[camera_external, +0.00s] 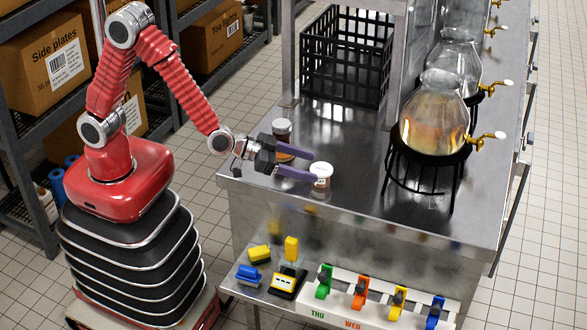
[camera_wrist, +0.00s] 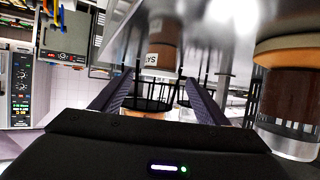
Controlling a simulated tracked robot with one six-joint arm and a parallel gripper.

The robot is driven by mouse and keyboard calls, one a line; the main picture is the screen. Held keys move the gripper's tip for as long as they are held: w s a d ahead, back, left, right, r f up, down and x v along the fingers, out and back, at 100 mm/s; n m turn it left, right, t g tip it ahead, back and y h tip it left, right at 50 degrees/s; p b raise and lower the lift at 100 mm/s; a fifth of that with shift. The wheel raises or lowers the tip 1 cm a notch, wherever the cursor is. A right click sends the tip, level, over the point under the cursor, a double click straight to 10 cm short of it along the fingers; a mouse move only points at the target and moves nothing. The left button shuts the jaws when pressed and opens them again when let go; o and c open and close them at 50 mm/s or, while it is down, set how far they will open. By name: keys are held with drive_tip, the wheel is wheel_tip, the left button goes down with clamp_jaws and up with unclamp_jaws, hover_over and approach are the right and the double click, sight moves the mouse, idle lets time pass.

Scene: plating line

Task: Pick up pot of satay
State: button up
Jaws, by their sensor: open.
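Two small lidded pots stand on the steel counter. One with a pale lid (camera_external: 320,177) is at the tips of my gripper (camera_external: 314,168). A larger-looking brown pot (camera_wrist: 290,95) is close at the right.
A black crate (camera_external: 345,55) stands at the counter's back. Glass dispensers (camera_external: 434,115) on black stands are to the right. Coloured clips (camera_external: 361,292) and a small yellow device (camera_external: 288,280) sit on the lower front ledge. Bare counter (camera_external: 355,195) lies right of the pots.

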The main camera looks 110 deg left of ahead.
sight(317, 169)
drive_tip(key=shift+w, duration=0.1)
drive_tip(key=shift+x, duration=2.5)
drive_tip(key=shift+f, duration=0.1)
drive_tip(key=c, duration=1)
wheel_tip(317, 169, up, 10)
drive_tip(key=shift+r, duration=0.1)
